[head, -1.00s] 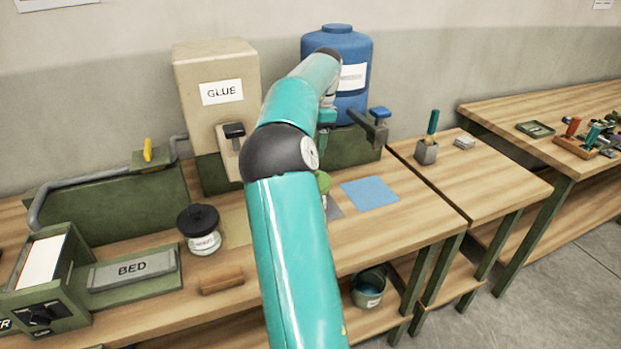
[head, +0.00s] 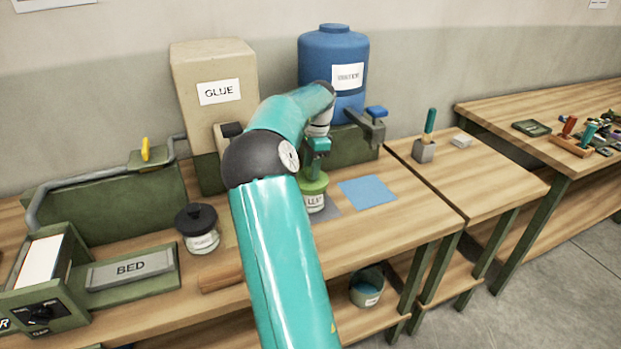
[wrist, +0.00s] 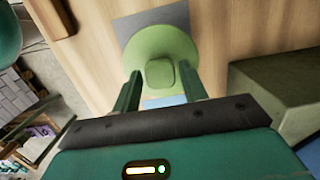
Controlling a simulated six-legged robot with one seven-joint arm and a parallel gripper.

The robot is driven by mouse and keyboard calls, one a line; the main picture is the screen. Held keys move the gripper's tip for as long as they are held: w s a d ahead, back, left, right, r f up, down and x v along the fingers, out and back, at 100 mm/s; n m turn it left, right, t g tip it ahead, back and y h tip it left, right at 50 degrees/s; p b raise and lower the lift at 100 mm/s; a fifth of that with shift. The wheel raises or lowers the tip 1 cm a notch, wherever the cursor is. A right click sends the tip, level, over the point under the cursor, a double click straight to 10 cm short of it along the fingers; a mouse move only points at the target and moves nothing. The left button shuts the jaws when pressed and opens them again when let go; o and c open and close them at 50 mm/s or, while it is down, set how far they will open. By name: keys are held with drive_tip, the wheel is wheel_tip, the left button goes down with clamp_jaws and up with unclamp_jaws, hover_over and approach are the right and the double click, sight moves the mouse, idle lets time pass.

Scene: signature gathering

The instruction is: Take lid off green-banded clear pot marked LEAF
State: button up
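The clear pot marked LEAF (head: 314,203) stands upright on a grey mat on the bench. Its green lid (head: 312,184) is on it; in the wrist view the round lid (wrist: 160,42) has a squarish knob (wrist: 160,74) at its middle. My gripper (head: 317,160) is just above the lid, pointing down. In the wrist view my gripper (wrist: 160,77) is open, with one finger on each side of the knob and visible gaps between. The pot's walls are hidden under the lid in the wrist view.
A dark-lidded jar (head: 201,235) and a brown block (head: 220,277) are to the left. The GLUE tank (head: 215,120) and blue tank (head: 333,60) stand behind, with a tap (head: 370,122) on the right. A blue sheet (head: 368,192) lies right of the pot.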

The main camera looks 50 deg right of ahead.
drive_tip(key=c, duration=0.6)
drive_tip(key=shift+r, duration=0.15)
drive_tip(key=shift+c, duration=0.2)
